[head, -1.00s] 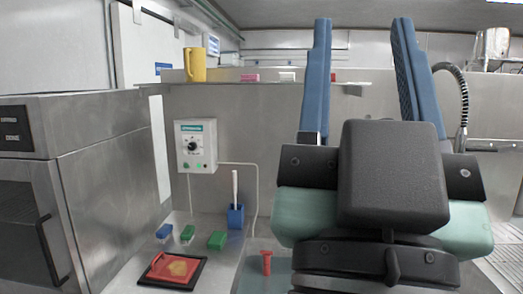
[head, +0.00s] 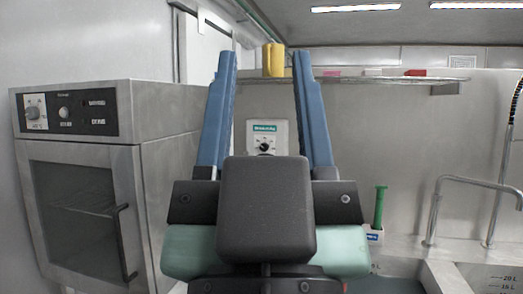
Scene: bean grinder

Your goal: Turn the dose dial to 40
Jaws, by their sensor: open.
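A pale wall box with a green label strip (head: 265,128) hangs on the back wall. Its round black dial (head: 264,146) sits on a white scale; the numbers and pointer setting are too small to read. My gripper (head: 266,55) is open and empty, with its two blue fingers pointing up in the picture. The box shows in the gap between the fingers, beyond my gripper. I see no contact, and the distance is hard to tell. The dark body of my gripper hides the lower part of the box.
A steel oven (head: 75,200) with its own knob (head: 34,113) stands at left. A shelf (head: 400,80) holds a yellow jug (head: 273,60) above the box. At right are a green-handled tool in a holder (head: 374,235), a tap (head: 436,205) and a sink.

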